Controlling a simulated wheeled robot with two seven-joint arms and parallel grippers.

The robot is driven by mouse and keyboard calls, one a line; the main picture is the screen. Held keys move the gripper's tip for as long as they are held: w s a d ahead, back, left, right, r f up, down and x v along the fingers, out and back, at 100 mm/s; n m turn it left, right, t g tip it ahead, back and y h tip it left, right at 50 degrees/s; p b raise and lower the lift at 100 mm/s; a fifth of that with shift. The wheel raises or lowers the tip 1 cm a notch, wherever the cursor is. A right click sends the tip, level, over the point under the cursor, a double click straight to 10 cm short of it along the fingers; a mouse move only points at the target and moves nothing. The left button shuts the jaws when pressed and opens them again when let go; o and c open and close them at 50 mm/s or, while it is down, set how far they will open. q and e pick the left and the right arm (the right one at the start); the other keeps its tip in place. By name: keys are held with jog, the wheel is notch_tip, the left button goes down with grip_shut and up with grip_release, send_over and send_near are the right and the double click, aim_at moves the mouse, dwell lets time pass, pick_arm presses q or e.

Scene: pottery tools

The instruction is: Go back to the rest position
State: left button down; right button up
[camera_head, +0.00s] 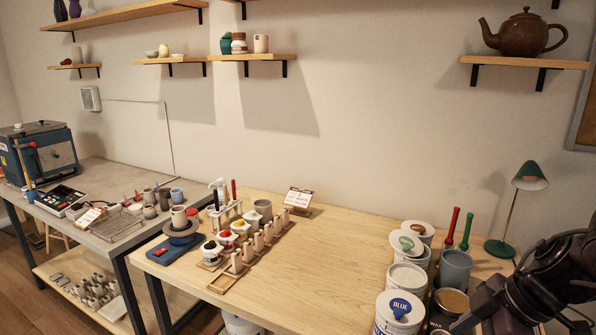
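My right arm (550,275) comes in at the lower right corner, dark and bent, over the right end of the wooden table (335,265). My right gripper (472,318) is at the bottom edge, close to the paint cans, and partly cut off. I cannot tell whether its fingers are open or shut, or whether it touches a can. My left gripper and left arm are not in view.
Several paint cans, one with a lid marked BLUE (400,309), crowd the table beside my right arm. A grey cup (455,268) holds red and green-handled tools. A green lamp (529,178) stands behind. The table's middle is clear; pottery tools (225,215) fill its left.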

jog(key=w+a+f+m+t, duration=0.2)
jog(key=w+a+f+t, duration=0.4)
jog(key=a+f+t, duration=0.4)
jog(key=s+f+m+g+h, duration=0.4)
jog(key=s+f+m+g, duration=0.6)
jog(key=s, duration=0.6)
notch_tip(320, 180, down, 31)
jog(key=s+n+g, duration=0.1)
jog(key=s+n, duration=0.1)
jog(key=s+d+f, duration=0.1)
jog(key=s+f, duration=0.8)
jog(key=s+d+f+g, duration=0.1)
jog(key=s+d+f, duration=0.1)
jog(key=s+f, duration=0.6)
jog(key=shift+s+d+f+h, duration=0.25)
jog(key=shift+s+f+h, duration=0.1)
jog(key=shift+s, duration=0.75)
